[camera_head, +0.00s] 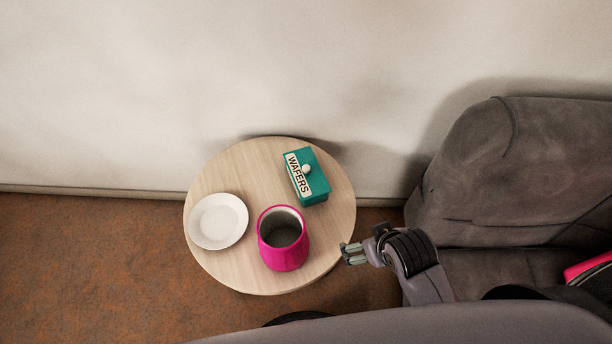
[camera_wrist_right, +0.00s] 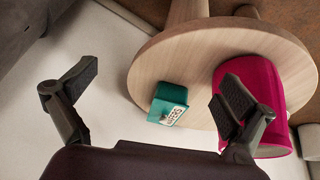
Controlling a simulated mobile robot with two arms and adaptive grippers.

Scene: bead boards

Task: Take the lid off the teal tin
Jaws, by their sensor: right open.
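The teal tin (camera_head: 314,187) stands at the back right of the round table, with a white WAFERS label and a pale round knob on its lid (camera_head: 313,160). The lid sits on the tin. My right gripper (camera_head: 353,254) is at the table's right front edge, apart from the tin and empty. In the right wrist view the gripper (camera_wrist_right: 160,90) has its fingers spread wide, with the tin (camera_wrist_right: 167,103) beyond and between them. My left gripper is not in view.
A magenta pot (camera_head: 286,256), open at the top, stands at the front of the round wooden table (camera_head: 236,165), near my right gripper. A white plate (camera_head: 218,221) lies at the left. A grey sofa (camera_head: 500,175) is at the right, a pale wall behind.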

